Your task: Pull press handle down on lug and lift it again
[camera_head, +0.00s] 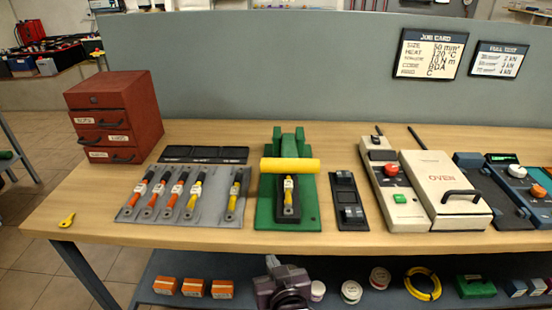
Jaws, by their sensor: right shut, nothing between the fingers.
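The green press (310,205) stands on the middle of the wooden bench. Its thick yellow handle (290,165) lies crosswise in front of two green uprights; how high it is set is hard to tell. Below the handle, a lug (288,196) with a white tag sits on a dark block at the press's front, with part of it close under the bar. My right gripper (284,300) is low at the bottom edge, in front of the bench and well below the handle. It is shut and empty, touching nothing visible. My left gripper is out of view.
Left of the press, a grey mat (215,212) holds several tagged lugs. A red drawer cabinet (115,110) stands behind. Right are a black fixture (348,210), a controller (400,205) and an oven (440,180). The bench's front edge and lower shelf (220,270) lie near my gripper.

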